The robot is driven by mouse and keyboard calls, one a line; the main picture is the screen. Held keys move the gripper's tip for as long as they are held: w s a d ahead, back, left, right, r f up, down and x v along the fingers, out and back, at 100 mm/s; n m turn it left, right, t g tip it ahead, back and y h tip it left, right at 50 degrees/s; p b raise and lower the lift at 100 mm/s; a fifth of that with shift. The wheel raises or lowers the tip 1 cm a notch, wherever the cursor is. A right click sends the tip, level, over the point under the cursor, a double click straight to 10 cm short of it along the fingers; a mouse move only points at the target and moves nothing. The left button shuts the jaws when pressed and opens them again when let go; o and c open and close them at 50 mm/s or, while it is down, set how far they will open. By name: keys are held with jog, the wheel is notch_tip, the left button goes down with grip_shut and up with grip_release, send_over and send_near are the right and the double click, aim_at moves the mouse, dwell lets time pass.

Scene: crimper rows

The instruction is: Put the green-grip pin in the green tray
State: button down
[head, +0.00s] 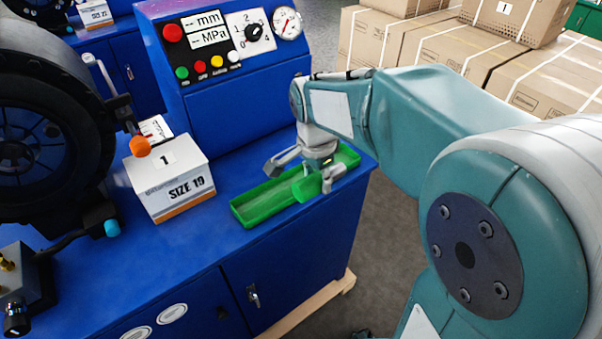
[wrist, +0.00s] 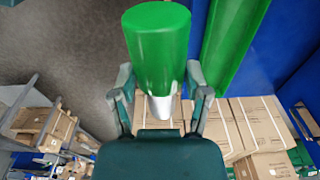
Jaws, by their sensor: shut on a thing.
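My gripper (head: 305,172) is over the green tray (head: 240,211) on the blue bench. It is shut on the green-grip pin, whose green grip (head: 308,188) shows between the fingers against the tray. In the wrist view the green grip (wrist: 158,45) is a thick green cylinder, with its metal part (wrist: 160,106) between the fingers of my gripper (wrist: 161,98). A long green strip, the tray (wrist: 232,42), lies to the right of the grip there. The head view does not show clearly whether the pin touches the tray.
A white box marked SIZE 19 (head: 172,184) stands left of the tray. A blue control panel (head: 235,95) rises behind. A black machine with an orange knob (head: 140,146) is at the left. The bench ends right of the tray; cardboard boxes (head: 420,55) stand beyond.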

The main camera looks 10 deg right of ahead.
jog(key=w+f, duration=0.3)
jog(key=w, duration=0.1)
jog(key=w+f, duration=0.2)
jog(key=w, duration=0.2)
jog(key=w+a+f, duration=0.1)
jog(key=w+f, duration=0.2)
jog(key=w, duration=0.1)
jog(key=shift+w+a+f, duration=0.1)
jog(key=shift+f, duration=0.2)
jog(key=shift+w+f, duration=0.35)
jog(key=shift+f, duration=0.05)
jog(key=shift+w+f, duration=0.15)
jog(key=shift+f, duration=1.5)
jog(key=shift+f, duration=0.1)
jog(key=shift+c, duration=0.3)
grip_release()
